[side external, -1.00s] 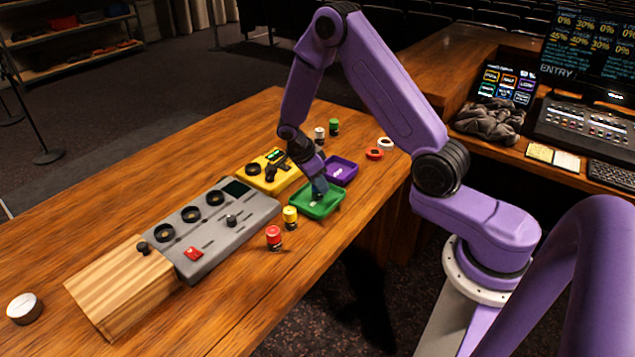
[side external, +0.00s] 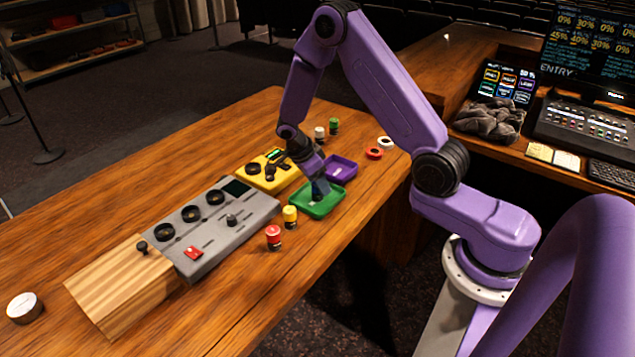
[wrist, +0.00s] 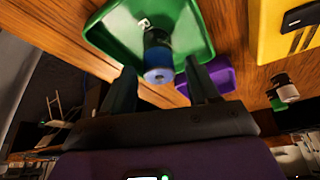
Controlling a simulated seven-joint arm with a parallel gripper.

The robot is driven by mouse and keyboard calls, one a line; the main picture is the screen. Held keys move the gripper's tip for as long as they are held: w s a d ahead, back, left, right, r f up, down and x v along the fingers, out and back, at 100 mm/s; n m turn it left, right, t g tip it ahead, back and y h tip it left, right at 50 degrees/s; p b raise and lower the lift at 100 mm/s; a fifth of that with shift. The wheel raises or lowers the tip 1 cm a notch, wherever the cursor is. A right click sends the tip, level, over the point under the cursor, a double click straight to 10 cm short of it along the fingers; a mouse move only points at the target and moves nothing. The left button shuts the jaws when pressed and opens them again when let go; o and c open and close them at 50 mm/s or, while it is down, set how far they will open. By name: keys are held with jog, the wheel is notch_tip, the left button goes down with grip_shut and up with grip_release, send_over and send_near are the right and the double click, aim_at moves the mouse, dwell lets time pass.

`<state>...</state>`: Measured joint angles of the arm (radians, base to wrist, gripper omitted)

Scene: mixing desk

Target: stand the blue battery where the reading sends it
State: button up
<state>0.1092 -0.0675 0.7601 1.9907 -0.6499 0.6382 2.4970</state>
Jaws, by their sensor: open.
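In the side view the green tray (side external: 327,208) lies at the table's right edge. My gripper (wrist: 160,82) is open, with one finger on each side of the battery and visible gaps between. In the side view my gripper (side external: 319,186) is low over the green tray and mostly hides the battery. A yellow meter (side external: 268,172) with a lit green display sits behind; its reading is illegible.
A purple tray (side external: 341,170) adjoins the green one. Red (side external: 273,237) and yellow (side external: 290,217) batteries stand in front; white (side external: 320,134) and green (side external: 334,126) ones stand behind. A grey console (side external: 215,226) is at left.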

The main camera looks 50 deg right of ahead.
jog(key=v, duration=1.1)
jog(key=s+a+r+n+t, duration=0.1)
jog(key=s+a+r+n, duration=0.3)
jog(key=a+n, duration=0.4)
jog(key=s+a+r+n+y, duration=0.1)
jog(key=s+r+n+y, duration=0.1)
jog(key=s+n, duration=1.1)
jog(key=s+a+r+n+t+y, duration=0.1)
jog(key=s+a+r+n+y, duration=0.1)
jog(key=s+n, duration=1.1)
jog(key=shift+s+n+y, duration=0.2)
jog(key=shift+n+y, duration=0.1)
jog(key=shift+n, duration=0.3)
